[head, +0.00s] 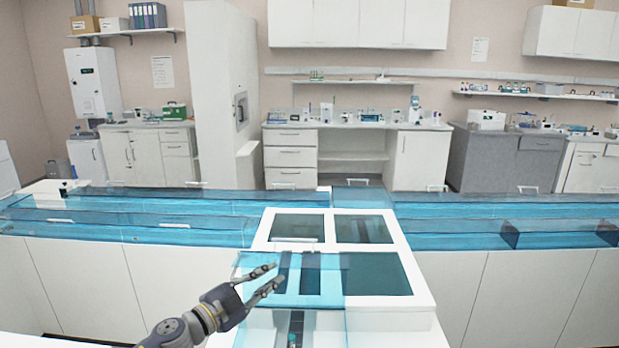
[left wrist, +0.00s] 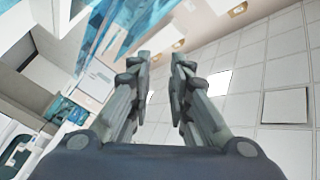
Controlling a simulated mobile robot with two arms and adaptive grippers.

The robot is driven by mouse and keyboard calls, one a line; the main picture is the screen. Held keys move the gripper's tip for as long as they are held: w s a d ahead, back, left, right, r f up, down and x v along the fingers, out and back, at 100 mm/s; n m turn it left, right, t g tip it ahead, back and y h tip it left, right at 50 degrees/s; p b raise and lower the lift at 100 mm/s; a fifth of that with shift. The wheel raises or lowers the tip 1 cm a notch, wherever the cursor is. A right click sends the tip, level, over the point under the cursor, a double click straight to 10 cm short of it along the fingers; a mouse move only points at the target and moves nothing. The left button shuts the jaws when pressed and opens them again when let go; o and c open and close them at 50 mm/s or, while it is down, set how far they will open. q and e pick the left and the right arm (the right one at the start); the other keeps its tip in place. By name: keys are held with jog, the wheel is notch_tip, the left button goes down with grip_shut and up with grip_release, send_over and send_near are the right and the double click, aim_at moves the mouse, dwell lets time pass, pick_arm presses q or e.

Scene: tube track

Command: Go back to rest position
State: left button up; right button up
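My left gripper (head: 270,277) is in front of the white machine housing with dark windows (head: 422,292), near a blue see-through panel (head: 362,275). Its two fingers are apart with nothing between them. In the left wrist view the left gripper (left wrist: 162,58) also shows its fingers apart and empty, pointing up towards the ceiling. I cannot tell from the head view whether the fingers touch the blue panel. My right gripper is in neither view.
Long white cabinets with blue see-through covers (head: 130,215) run to the left and right of the housing. A dark track with a small teal item (head: 295,328) lies below the blue panel. Lab benches (head: 340,130) and shelves line the back wall.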

pick_arm(q)
jog(key=s+a+f+n+g+y, duration=0.2)
jog(key=s+a+f+n+y, duration=0.2)
jog(key=s+f+n+y, duration=0.45)
jog(key=s+a+f+n+g+y, duration=0.1)
jog(key=s+a+f+n+y, duration=0.4)
jog(key=s+f, duration=0.6)
jog(key=s+a+f+n+g+h, duration=0.2)
jog(key=s+g, duration=0.5)
jog(key=s, duration=1.7)
notch_tip(320, 180, down, 28)
jog(key=s+r+g, duration=0.1)
jog(key=s+g, duration=0.1)
jog(key=s+a+f+b, duration=0.1)
jog(key=s+a+f, duration=0.1)
jog(key=s+f, duration=1.4)
jog(key=shift+s+a+f+g, duration=0.2)
jog(key=shift+s+f+g, duration=0.2)
jog(key=shift+f, duration=0.1)
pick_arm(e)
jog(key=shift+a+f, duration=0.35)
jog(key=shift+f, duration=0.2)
pick_arm(q)
jog(key=shift+y, duration=0.25)
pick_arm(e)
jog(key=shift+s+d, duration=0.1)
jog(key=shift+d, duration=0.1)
